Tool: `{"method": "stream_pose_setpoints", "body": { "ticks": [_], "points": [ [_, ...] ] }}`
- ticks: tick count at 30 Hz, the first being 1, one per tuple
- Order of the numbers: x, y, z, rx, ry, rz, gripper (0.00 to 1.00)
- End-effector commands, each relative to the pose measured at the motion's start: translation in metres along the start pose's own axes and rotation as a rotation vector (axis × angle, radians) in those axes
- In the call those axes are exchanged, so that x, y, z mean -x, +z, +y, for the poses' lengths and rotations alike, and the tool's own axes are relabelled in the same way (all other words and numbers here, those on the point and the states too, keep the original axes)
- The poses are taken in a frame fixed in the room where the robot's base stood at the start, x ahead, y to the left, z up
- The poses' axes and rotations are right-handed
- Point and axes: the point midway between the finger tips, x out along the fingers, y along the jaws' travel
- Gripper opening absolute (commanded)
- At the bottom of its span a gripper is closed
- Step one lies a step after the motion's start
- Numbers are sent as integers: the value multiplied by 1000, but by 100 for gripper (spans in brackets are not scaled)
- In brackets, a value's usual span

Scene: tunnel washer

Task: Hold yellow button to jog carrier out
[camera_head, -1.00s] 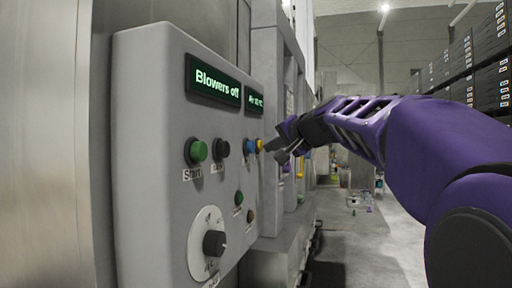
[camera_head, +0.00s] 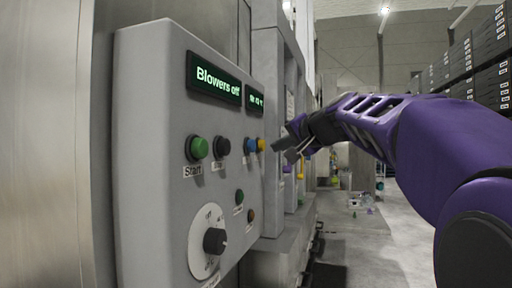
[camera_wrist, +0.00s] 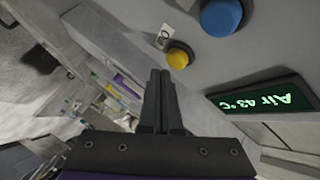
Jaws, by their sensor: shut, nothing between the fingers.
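The yellow button (camera_head: 261,145) is a small round cap on the grey control panel, at the right end of the upper button row beside the blue button (camera_head: 251,145). In the wrist view the yellow button (camera_wrist: 179,56) sits just beyond my fingertips, with the larger blue button (camera_wrist: 221,15) to its upper right. My gripper (camera_head: 278,150) is shut and empty and points at the panel near the yellow button. In the wrist view my gripper (camera_wrist: 161,74) has its fingers together. A small gap seems to separate the tips from the button; I cannot tell how wide.
The panel (camera_head: 155,120) also carries a green start button (camera_head: 197,148), a black button (camera_head: 222,147), a rotary dial (camera_head: 213,241) and a display (camera_head: 214,79) reading "Blowers off". An air temperature display (camera_wrist: 262,99) is near the fingers. Clear floor (camera_head: 375,245) lies right.

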Motion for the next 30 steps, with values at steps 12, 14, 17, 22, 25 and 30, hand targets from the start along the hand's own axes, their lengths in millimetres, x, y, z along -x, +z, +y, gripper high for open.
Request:
{"method": "stream_pose_setpoints", "body": {
  "ticks": [12, 14, 17, 22, 25, 30],
  "points": [
    [26, -20, 21, -1, 1, 4, 0],
    [30, -22, 24, -1, 1, 3, 0],
    [34, -25, 25, 0, 0, 2, 0],
    [35, -26, 25, 1, 0, 1, 0],
    [35, -26, 25, 0, 0, 1, 0],
    [34, -25, 25, 0, 0, 1, 0]
  ]
}}
